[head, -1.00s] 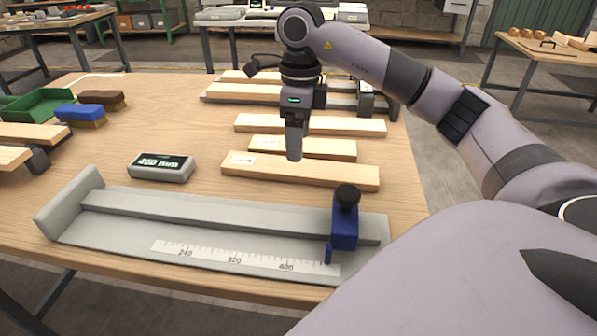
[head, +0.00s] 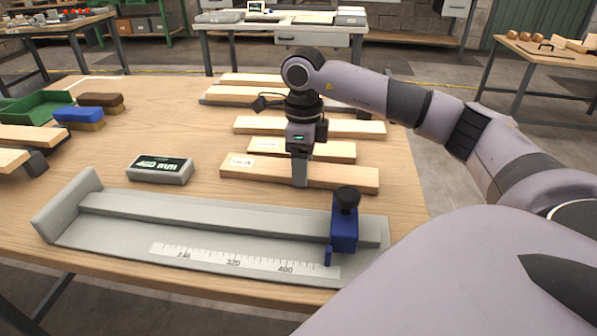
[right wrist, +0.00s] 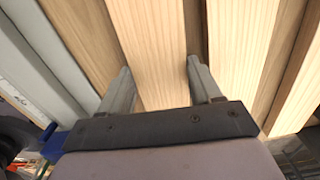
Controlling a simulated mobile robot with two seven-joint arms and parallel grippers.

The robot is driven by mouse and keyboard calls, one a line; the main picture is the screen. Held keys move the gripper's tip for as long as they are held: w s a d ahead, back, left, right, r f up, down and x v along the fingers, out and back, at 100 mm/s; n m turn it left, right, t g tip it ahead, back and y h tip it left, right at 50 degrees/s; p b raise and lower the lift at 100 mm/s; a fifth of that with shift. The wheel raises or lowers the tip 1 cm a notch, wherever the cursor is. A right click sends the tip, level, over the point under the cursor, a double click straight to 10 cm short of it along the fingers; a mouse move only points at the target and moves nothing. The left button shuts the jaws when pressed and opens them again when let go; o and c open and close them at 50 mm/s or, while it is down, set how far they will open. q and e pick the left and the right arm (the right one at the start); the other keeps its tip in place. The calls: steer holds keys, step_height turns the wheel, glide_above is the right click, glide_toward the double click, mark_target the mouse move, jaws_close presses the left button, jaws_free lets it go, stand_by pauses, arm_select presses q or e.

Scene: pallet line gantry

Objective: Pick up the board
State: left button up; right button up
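The nearest pale wooden board (head: 345,177), with a white label at its left end, lies flat on the table. My right gripper (head: 300,184) points down over its middle. In the right wrist view the two fingers (right wrist: 161,80) stand on either side of this board (right wrist: 158,45), one along each long edge. The gripper looks open, and any gap to the wood is very small. The fingers partly hide the board's middle in the head view. My left gripper is not in view.
A grey measuring jig (head: 200,222) with a scale and a blue stop (head: 344,230) lies in front. A shorter board (head: 320,151) and a longer one (head: 350,128) lie close behind. A display box (head: 160,169) and brushes (head: 80,118) are to the left.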

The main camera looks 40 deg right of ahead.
steer(key=shift+c, duration=1.1)
steer(key=shift+r, duration=0.1)
